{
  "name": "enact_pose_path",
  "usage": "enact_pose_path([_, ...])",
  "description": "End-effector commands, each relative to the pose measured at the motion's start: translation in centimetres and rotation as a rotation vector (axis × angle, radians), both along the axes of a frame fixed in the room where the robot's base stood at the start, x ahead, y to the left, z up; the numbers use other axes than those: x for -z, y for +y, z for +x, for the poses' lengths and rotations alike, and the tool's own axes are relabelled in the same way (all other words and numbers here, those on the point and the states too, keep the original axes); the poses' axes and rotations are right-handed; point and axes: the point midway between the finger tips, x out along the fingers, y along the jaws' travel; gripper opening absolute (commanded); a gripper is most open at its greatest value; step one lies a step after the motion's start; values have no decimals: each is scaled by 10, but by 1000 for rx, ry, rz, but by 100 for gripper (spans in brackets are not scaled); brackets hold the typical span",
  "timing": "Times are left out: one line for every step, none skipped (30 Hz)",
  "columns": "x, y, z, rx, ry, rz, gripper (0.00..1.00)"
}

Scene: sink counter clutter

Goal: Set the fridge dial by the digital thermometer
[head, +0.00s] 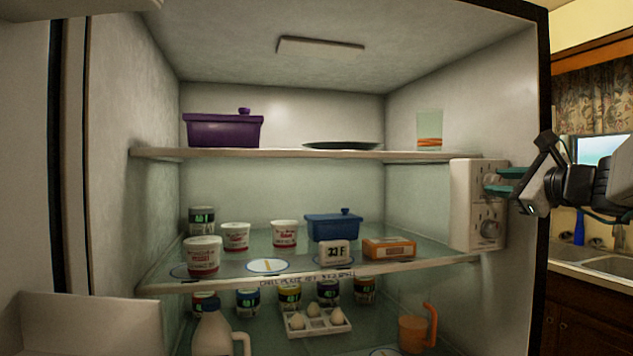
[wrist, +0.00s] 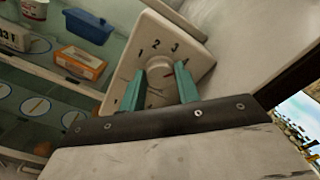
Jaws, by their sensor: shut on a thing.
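The control box (head: 465,205) is on the fridge's right wall, with two round dials one above the other. My gripper (head: 497,180) is shut on the upper dial (head: 489,181). In the wrist view, teal fingers (wrist: 158,88) straddle the pale dial knob (wrist: 157,66), with numbers 1 to 4 around it. A small red mark shows at the knob's right side, towards the 4. The lower dial (head: 490,229) is free. The small white digital thermometer (head: 334,253) stands on the middle shelf and seems to read 33 F; its first digit is blurred.
The middle shelf (head: 420,268) also holds white tubs, a blue lidded dish (head: 334,228) and an orange box (head: 389,248). Writing on its front edge is too blurred to read surely. A tall glass (head: 429,130) stands on the top shelf, above the control box.

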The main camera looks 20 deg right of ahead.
Motion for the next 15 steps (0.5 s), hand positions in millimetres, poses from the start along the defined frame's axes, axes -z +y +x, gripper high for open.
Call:
enact_pose_path([0,0,0,0,0,-32,9])
enact_pose_path([0,0,0,0,0,-54,9])
enact_pose_path([1,0,0,0,0,-85,9])
enact_pose_path([1,0,0,0,0,-110,9])
enact_pose_path([1,1,0,-1,1,-135,9])
enact_pose_path([1,1,0,-1,1,-168,9])
enact_pose_path([1,1,0,-1,1,-192,9])
enact_pose_path([1,1,0,-1,1,-216,9])
enact_pose_path([1,1,0,-1,1,-248,9])
enact_pose_path([1,1,0,-1,1,-271,9])
enact_pose_path([1,1,0,-1,1,-295,9])
enact_pose_path([1,1,0,-1,1,-325,9])
enact_pose_path([2,1,0,-1,1,-346,9])
enact_pose_path([2,1,0,-1,1,-366,9])
enact_pose_path([2,1,0,-1,1,-393,9])
